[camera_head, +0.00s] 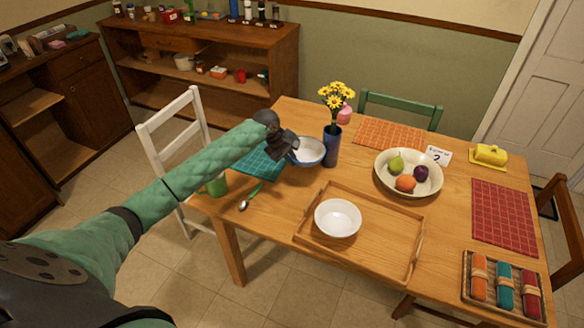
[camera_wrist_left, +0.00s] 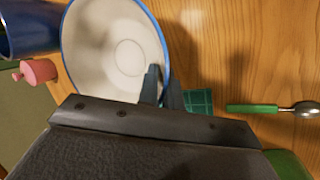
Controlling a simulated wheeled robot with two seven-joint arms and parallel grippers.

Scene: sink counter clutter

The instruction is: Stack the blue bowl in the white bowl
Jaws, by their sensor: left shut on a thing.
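The blue bowl (camera_head: 310,153), blue outside and white inside, is near the table's left side, beside the blue vase. My left gripper (camera_head: 293,152) is shut on its left rim. In the left wrist view the rim of the blue bowl (camera_wrist_left: 110,45) passes between the fingers (camera_wrist_left: 162,92), one inside and one outside. I cannot tell whether the bowl is clear of the table. The white bowl (camera_head: 338,218) stands upright and empty on the wooden tray (camera_head: 376,247), nearer the front. My right gripper is out of view.
The blue vase (camera_head: 332,147) of yellow flowers stands close right of the blue bowl. A fruit bowl (camera_head: 409,190) is farther right. A green-handled spoon (camera_head: 250,196) and teal placemat (camera_head: 259,166) lie left. The tray is bare around the white bowl.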

